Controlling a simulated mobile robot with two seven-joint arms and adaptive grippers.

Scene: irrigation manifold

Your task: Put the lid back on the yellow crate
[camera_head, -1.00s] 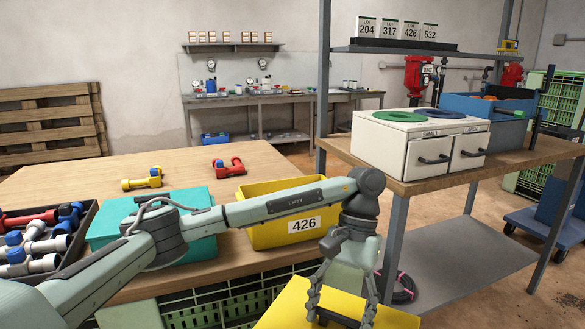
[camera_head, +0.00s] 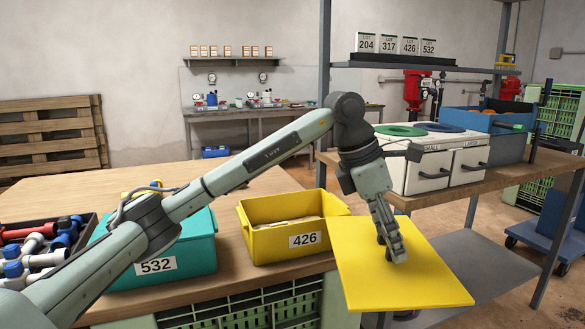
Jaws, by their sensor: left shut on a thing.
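The yellow crate (camera_head: 262,247) with the label 426 stands open on the wooden table, with something pale inside it. The flat yellow lid (camera_head: 425,278) is to the right of the crate, in the air past the table's right edge. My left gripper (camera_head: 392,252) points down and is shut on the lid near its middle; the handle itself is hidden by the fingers. The lid's left edge is close to the crate's right side, and I cannot tell the exact gap. My right gripper is not in view.
A teal crate (camera_head: 196,255) labelled 532 stands left of the yellow crate, partly behind my left arm. A tray of pipe fittings (camera_head: 28,262) is at the far left. A shelf bench with a white two-door bin (camera_head: 425,165) stands to the right, behind the lid.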

